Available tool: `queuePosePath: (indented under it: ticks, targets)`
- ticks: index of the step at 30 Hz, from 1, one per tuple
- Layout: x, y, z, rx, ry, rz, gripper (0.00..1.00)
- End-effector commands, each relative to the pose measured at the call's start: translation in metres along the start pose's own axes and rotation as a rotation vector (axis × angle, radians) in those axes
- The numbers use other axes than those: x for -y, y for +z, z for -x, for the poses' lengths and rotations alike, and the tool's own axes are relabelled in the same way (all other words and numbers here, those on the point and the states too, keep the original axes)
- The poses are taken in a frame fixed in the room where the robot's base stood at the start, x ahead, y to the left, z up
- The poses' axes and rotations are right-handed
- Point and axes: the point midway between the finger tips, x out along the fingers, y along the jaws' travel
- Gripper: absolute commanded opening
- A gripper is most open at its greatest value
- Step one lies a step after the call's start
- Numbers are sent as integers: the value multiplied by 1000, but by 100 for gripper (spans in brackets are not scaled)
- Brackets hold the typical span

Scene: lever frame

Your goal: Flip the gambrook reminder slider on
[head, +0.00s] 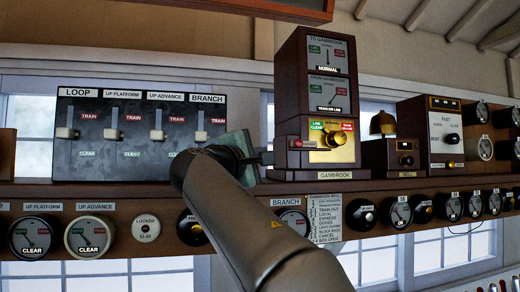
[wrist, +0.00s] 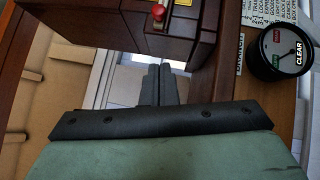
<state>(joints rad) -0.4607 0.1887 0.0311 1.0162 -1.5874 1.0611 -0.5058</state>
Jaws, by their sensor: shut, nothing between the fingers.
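The wooden gambrook instrument (head: 284,88) stands on the shelf, with a "GAMBROOK" plate at its foot. Its lower case has a brass plate with a knob (head: 336,138) and a small red knob (head: 297,143) at the left of its front. The red knob also shows in the wrist view (wrist: 158,13). I cannot tell which part is the reminder slider; no label for it is readable. My gripper (head: 264,158) is shut and empty at the left side of the lower case; contact is unclear. In the wrist view its fingers (wrist: 161,84) are together below the case.
A black panel (head: 140,150) with several white sliders stands left of my gripper. A bell (head: 383,124) and another instrument (head: 445,132) stand to the right. Round dials line the shelf front; one reading "CLEAR" (wrist: 282,50) is at right in the wrist view.

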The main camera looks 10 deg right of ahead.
Motion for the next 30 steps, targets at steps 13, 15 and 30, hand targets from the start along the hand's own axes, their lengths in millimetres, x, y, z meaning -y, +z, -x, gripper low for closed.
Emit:
queuePosePath:
  ticks: [13, 15, 30]
  targets:
    - [-3, 18, -83, 3, 0, 0, 0]
    - [-2, 23, -88, 2, -1, 0, 0]
    - [0, 28, -93, -1, 0, 0, 0]
